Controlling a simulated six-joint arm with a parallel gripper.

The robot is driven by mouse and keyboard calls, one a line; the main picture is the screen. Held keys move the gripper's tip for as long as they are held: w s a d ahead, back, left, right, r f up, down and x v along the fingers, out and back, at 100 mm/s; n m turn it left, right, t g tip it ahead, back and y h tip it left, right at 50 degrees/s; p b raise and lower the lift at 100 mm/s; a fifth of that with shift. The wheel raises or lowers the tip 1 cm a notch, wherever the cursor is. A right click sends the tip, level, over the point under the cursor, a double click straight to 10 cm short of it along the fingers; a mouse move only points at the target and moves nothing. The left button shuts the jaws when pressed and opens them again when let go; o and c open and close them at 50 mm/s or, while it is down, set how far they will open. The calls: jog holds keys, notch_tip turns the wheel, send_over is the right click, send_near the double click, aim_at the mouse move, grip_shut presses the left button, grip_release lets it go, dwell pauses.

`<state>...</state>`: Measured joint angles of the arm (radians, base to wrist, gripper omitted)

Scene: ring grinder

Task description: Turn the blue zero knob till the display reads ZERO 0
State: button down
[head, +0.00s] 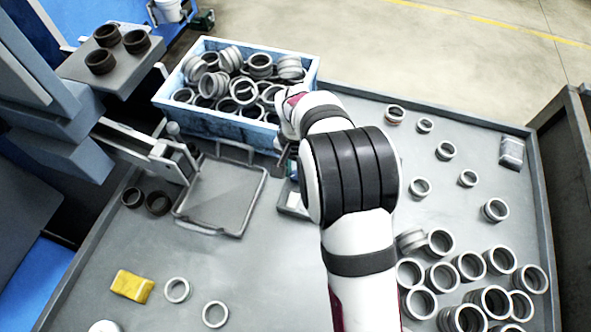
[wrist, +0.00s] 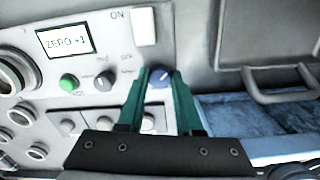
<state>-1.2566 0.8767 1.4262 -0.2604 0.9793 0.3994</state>
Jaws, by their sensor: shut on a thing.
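The blue zero knob (wrist: 158,79) shows in the wrist view on a pale control panel, with a white line on its face. My gripper (wrist: 160,80) has its two green fingers on either side of the knob and is shut on it. The display (wrist: 65,41) at the upper left of the panel reads ZERO +1. In the head view my arm hides the gripper and the knob.
A green button (wrist: 68,83) and a dark selector knob (wrist: 105,79) sit left of the blue knob. A white switch (wrist: 146,27) marked ON is above it. In the head view, a blue crate (head: 225,126) full of rings stands behind the arm, and loose rings lie at right.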

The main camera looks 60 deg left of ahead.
aim_at(296, 175)
jog(key=shift+m, duration=1.5)
jog(key=c, duration=0.6)
grip_release()
jog(key=shift+r, duration=0.1)
notch_tip(296, 175, up, 16)
jog(key=shift+f, duration=0.15)
